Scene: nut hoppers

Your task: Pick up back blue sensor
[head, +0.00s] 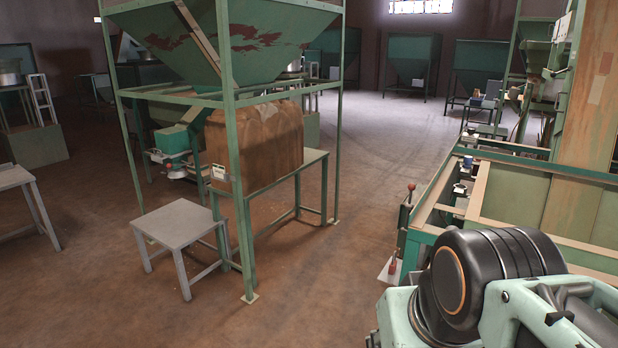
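My arm fills the bottom right corner, in front of the machine. My gripper is out of view, so its fingers and anything in them are hidden.
The green machine frame (425,226) has a red-knobbed lever (411,188) on its near corner. A grey table (180,224) and a green hopper stand (238,200) with a brown sack-like bulk (262,150) stand left. The floor between (345,215) is clear.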

